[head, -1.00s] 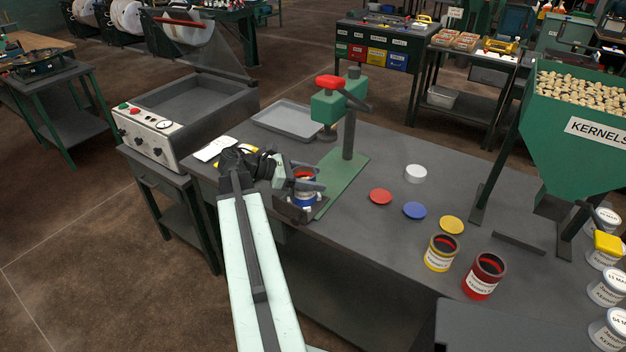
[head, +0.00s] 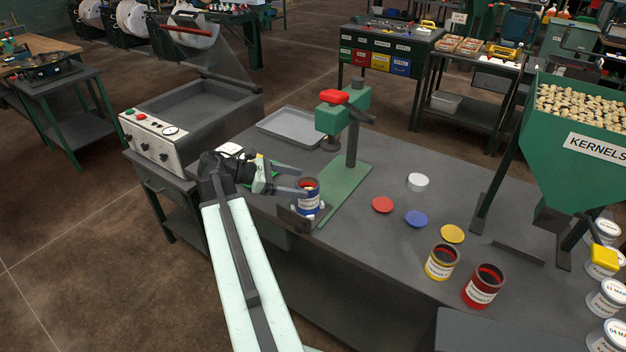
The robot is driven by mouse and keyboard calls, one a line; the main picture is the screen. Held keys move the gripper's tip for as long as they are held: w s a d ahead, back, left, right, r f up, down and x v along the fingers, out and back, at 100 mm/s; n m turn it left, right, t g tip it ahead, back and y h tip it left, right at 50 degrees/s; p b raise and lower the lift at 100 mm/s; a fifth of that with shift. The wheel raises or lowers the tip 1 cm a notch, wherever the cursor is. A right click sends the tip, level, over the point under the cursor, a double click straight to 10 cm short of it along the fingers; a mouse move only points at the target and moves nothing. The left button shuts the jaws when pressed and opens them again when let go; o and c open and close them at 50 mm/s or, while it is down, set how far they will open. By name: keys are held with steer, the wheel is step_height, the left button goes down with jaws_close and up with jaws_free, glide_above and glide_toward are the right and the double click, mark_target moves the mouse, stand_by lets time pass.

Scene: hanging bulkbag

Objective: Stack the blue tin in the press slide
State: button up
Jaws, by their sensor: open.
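The blue tin (head: 309,199) stands upright and open-topped, with a white label and red showing inside. It sits at the press slide (head: 294,222), at the front end of the green press base. The slide is partly hidden by the tin, so I cannot tell exactly how it is seated. My gripper (head: 306,193) is open, its dark fingers pointing right at the tin. One finger is behind the tin's rim and one crosses near its front left. The green press (head: 341,113) with a red top stands behind, its ram above the base and apart from the tin.
Red (head: 382,204), blue (head: 416,219), yellow (head: 452,233) and white (head: 418,182) lids lie on the bench. A yellow tin (head: 441,262) and a red tin (head: 483,286) stand at front right. A grey tray (head: 291,127) lies behind. The kernel hopper (head: 575,140) stands right.

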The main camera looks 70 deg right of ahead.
steer(key=p+v, duration=0.1)
steer(key=v, duration=0.4)
steer(key=w+a+f+m+t+y, duration=0.1)
steer(key=w+a+f+t, duration=0.35)
steer(key=w+a, duration=0.55)
steer(key=w+a+f+m+t, duration=0.1)
steer(key=w+a+f+t, duration=0.2)
steer(key=w+a+f, duration=0.5)
steer(key=w+a+f+m+t+y, duration=0.1)
steer(key=w+a, duration=0.4)
steer(key=a, duration=1.2)
steer(key=w+a+f+m+t+y, duration=0.1)
steer(key=w+a+m+t+y, duration=0.2)
steer(key=a, duration=1.4)
steer(key=shift+w+y, duration=0.9)
steer(key=shift+w, duration=0.05)
